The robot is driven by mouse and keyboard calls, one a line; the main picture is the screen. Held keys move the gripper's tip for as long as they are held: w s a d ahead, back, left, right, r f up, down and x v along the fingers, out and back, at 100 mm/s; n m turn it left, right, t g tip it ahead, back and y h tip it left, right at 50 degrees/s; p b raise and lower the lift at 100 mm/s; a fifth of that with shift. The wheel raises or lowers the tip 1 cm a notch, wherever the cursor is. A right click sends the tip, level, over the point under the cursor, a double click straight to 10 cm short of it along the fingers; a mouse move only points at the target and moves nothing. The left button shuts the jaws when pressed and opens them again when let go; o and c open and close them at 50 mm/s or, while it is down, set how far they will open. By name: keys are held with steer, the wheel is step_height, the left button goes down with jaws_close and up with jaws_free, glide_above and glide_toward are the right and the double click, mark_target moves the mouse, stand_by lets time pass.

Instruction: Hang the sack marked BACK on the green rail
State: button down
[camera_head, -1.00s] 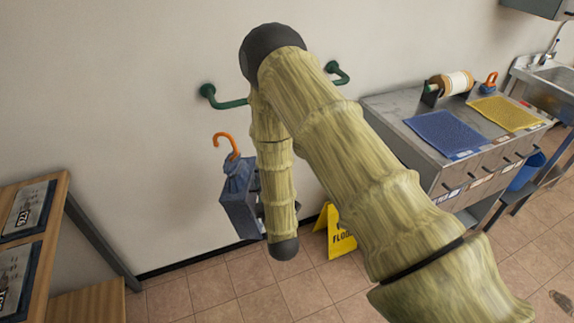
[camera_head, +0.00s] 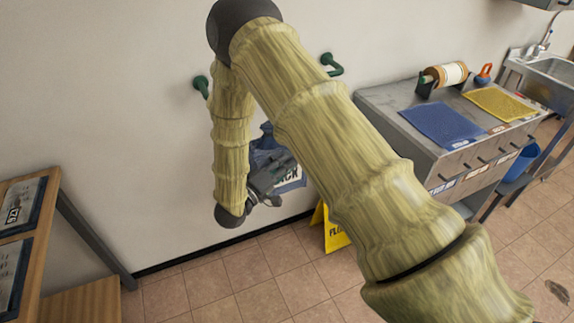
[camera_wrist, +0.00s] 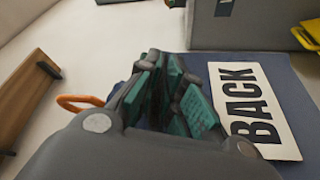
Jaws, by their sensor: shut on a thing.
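The blue sack (camera_head: 264,143) has a white label (camera_head: 292,180) reading BACK. My gripper (camera_head: 268,182) is shut on the sack and holds it off the floor in front of the wall. The label is large in the wrist view (camera_wrist: 258,108), beside my gripper's green-padded fingers (camera_wrist: 172,95). The sack's orange hook (camera_wrist: 78,102) shows left of the fingers there; my arm hides it in the head view. The green rail (camera_head: 334,67) is fixed to the wall above the sack. Its right end and left end (camera_head: 201,86) show; my arm covers the middle.
A grey cabinet (camera_head: 385,105) stands right, with a blue mat (camera_head: 441,124), a yellow mat (camera_head: 499,104), a spool (camera_head: 446,75) and another orange-hooked thing (camera_head: 484,74). A yellow floor sign (camera_head: 333,232) stands below. A wooden bench (camera_head: 50,215) is left.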

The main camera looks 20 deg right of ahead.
steer(key=w+f+b, duration=0.4)
steer(key=w+b, duration=0.4)
steer(key=w, duration=0.7)
steer(key=shift+w+a+m+g, duration=0.3)
stand_by(2.0)
stand_by(0.4)
